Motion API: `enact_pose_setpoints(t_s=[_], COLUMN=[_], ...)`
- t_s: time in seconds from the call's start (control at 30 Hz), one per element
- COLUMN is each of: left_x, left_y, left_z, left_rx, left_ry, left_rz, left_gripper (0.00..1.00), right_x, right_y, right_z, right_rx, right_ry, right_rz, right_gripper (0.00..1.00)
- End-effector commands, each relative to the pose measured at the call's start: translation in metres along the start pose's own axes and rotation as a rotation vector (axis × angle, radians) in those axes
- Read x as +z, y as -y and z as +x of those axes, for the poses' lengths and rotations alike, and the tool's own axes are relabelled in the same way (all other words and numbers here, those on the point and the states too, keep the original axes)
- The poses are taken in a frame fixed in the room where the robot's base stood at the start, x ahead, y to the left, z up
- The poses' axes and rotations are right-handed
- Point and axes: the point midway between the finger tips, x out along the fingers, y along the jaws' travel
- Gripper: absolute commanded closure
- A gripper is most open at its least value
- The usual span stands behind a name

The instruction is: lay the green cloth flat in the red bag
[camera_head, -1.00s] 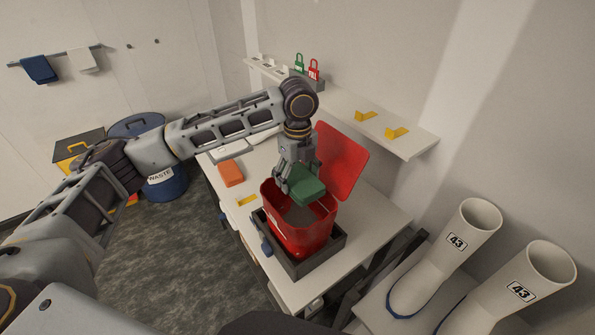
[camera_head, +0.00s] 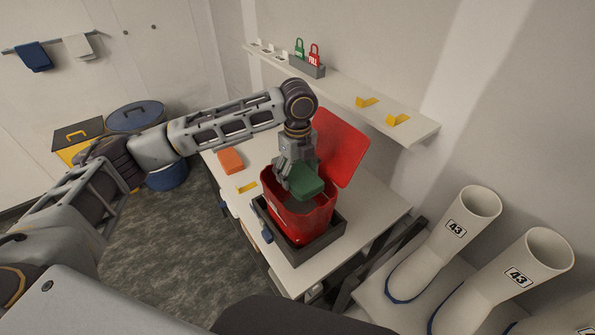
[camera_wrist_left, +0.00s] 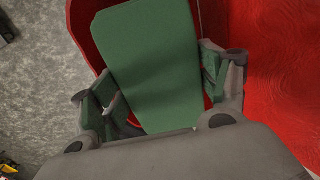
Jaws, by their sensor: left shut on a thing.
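The green cloth (camera_head: 307,180) is a folded pad held by my left gripper (camera_head: 294,184) at the mouth of the red bag (camera_head: 303,222). The gripper points down with its fingers on the cloth's sides. The left wrist view shows the cloth (camera_wrist_left: 155,65) between both fingers (camera_wrist_left: 160,95), with the red bag (camera_wrist_left: 275,70) around it. The bag is open, its red lid (camera_head: 340,147) raised behind. The cloth looks tilted, its lower part hidden by the bag's rim in the head view. My right gripper is not in view.
The bag stands in a dark tray (camera_head: 291,252) on the white bench (camera_head: 372,213). An orange block (camera_head: 231,161) and a yellow piece (camera_head: 246,187) lie to its left. A shelf (camera_head: 350,98) with padlocks is behind. White boots (camera_head: 463,230) stand at the right.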

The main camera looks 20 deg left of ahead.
Motion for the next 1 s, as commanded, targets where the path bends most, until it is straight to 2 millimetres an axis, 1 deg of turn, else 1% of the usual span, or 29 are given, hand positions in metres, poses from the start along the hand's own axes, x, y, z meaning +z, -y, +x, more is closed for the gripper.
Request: enact_pose_setpoints(t_s=[0.07,0.1,0.2,0.27,0.63,0.73,0.87,1.0], left_x=[0.000,0.000,0.000,0.000,0.000,0.000,0.000,0.000], left_y=[0.000,0.000,0.000,0.000,0.000,0.000,0.001,0.001], left_z=[0.000,0.000,0.000,0.000,-0.001,-0.003,-0.009,-0.023], left_rx=[0.000,0.000,0.000,0.000,0.000,-0.001,-0.002,-0.003], left_ry=[0.000,0.000,0.000,0.000,0.000,0.000,0.001,0.001], left_rz=[0.000,0.000,0.000,0.000,0.000,0.000,0.000,0.000], left_gripper=[0.49,0.19,0.07,0.00,0.00,0.00,0.00,0.00], right_x=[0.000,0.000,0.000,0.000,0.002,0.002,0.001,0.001], right_y=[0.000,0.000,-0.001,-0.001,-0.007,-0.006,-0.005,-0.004], right_z=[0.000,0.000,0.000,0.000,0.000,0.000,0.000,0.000], right_rx=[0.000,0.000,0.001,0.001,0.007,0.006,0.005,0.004], right_ry=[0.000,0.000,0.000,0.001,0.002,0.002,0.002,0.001], right_rz=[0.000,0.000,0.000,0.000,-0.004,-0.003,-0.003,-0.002], right_gripper=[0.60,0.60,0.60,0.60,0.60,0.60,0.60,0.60])
